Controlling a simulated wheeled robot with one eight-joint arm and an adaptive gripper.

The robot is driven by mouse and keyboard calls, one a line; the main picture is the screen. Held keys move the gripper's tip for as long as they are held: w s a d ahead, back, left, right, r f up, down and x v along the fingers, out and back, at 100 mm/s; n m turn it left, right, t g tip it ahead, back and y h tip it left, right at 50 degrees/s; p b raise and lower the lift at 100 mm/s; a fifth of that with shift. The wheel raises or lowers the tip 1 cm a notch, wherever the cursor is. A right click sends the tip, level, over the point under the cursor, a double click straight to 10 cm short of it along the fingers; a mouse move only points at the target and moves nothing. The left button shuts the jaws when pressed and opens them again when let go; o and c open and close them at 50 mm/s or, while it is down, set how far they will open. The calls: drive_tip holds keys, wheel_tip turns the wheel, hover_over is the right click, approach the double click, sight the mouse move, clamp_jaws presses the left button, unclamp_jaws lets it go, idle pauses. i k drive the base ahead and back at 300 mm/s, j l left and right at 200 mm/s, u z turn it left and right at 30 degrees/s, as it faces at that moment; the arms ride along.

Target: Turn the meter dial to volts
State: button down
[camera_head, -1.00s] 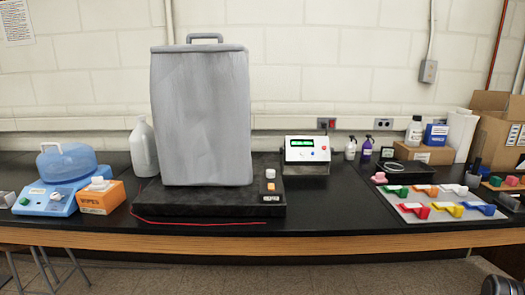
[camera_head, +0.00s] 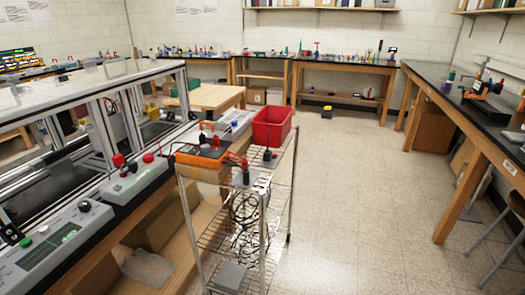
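An orange meter (camera_head: 200,157) with a dark face sits on the top shelf of a wire cart (camera_head: 250,190) in the middle of the view. Red and black plugs or leads stand at it. Its dial is too small to read, so I cannot tell where it is set. My gripper is not in this view.
A red bin (camera_head: 272,127) stands on the cart behind the meter. A long bench with a metal frame (camera_head: 185,90) and control panels (camera_head: 55,245) runs along the left. A black-topped bench (camera_head: 480,115) is on the right. The floor (camera_head: 350,200) between is clear.

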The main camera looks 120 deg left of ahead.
sight(205, 148)
drive_tip(key=u, duration=4.45)
